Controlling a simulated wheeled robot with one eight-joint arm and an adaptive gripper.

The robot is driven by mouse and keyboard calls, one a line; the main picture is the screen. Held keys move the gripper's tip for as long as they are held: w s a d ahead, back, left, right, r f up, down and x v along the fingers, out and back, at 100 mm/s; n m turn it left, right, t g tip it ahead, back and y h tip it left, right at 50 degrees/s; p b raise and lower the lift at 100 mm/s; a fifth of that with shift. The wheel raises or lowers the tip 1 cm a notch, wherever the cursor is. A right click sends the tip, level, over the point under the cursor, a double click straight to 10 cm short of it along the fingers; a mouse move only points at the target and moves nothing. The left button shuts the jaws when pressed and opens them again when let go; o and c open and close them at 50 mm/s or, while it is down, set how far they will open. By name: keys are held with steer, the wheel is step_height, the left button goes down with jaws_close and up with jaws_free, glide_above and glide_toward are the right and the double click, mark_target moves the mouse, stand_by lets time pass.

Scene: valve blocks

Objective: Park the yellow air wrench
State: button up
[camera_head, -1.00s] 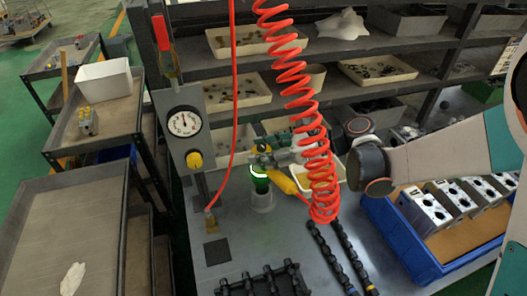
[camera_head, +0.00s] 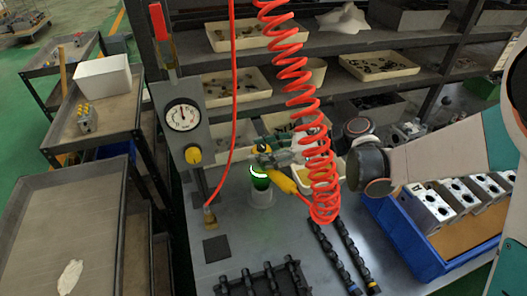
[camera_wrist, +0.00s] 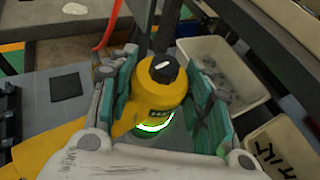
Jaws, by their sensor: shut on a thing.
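The yellow air wrench (camera_wrist: 158,98) is upright between the teal finger pads of my gripper (camera_wrist: 170,92), which is shut on it. In the head view my gripper (camera_head: 278,158) partly hides the wrench; its yellow handle (camera_head: 281,181) sticks out to the lower right. A green part with a bright ring (camera_head: 260,176) shows under the wrench body, and the ring also glows in the wrist view. Directly below is a pale round cup (camera_head: 262,197) on the grey bench. I cannot tell how far the lower end is inside the cup.
A red coiled hose (camera_head: 305,110) hangs beside my gripper. A post with a pressure gauge (camera_head: 183,117) stands to the left. A blue crate of metal blocks (camera_head: 400,235) is at the right, a black rack (camera_head: 262,281) in front. Shelves with trays are behind.

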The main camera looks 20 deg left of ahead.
steer(key=shift+f+b, duration=1.2)
steer(key=shift+f, duration=0.25)
stand_by(0.4)
steer(key=o, duration=1.5)
steer(key=shift+c, duration=0.2)
steer(key=v, duration=1.2)
steer(key=shift+s+d, duration=0.1)
